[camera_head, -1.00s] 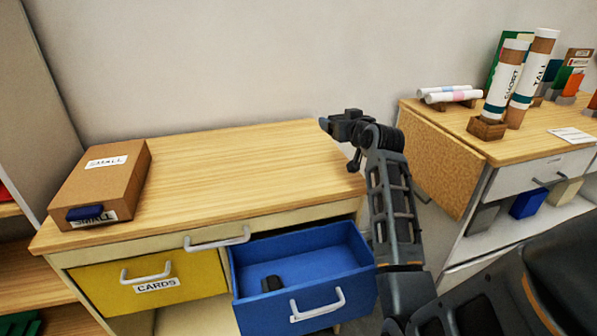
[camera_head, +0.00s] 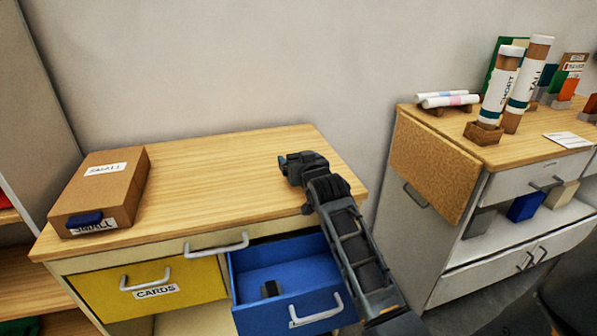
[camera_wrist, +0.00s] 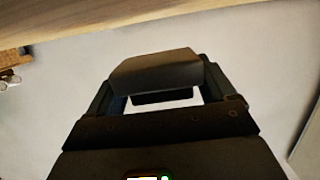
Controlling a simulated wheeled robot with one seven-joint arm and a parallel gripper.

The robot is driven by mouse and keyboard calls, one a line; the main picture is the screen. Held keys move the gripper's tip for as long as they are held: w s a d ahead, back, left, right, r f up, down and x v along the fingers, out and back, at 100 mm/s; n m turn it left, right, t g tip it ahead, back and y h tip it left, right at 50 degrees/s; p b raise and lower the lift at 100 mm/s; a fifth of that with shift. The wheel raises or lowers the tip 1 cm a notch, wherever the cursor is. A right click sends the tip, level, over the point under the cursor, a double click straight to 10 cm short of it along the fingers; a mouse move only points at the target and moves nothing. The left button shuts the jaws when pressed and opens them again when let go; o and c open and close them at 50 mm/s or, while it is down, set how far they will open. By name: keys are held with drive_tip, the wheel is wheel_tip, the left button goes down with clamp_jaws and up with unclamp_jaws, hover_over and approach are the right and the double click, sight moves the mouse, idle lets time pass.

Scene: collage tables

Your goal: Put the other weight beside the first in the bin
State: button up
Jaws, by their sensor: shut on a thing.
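A small dark weight (camera_head: 270,289) sits in the open blue drawer (camera_head: 316,306), on its floor. No separate bin shows; the drawer is the open container here. My gripper (camera_head: 287,165) is over the right part of the wooden tabletop, behind and above the drawer. In the wrist view my gripper is shut on a dark grey block (camera_wrist: 155,68), likely the other weight, held between both fingers. In the head view the held block is hard to tell from my dark gripper.
A brown box (camera_head: 102,190) stands at the tabletop's left. A yellow drawer (camera_head: 190,285) marked CARDS is shut beside the blue one. At right, a second cabinet (camera_head: 495,175) carries upright tubes (camera_head: 500,90). The middle of the tabletop (camera_head: 215,180) is clear.

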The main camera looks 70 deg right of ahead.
drive_tip(key=shift+f+p, duration=0.3)
drive_tip(key=shift+f, duration=1.4)
drive_tip(key=shift+f, duration=0.1)
drive_tip(key=shift+f, duration=0.15)
drive_tip(key=o, duration=1.3)
drive_tip(key=shift+o, duration=0.2)
drive_tip(key=shift+f+b, duration=0.1)
drive_tip(key=shift+b, duration=0.2)
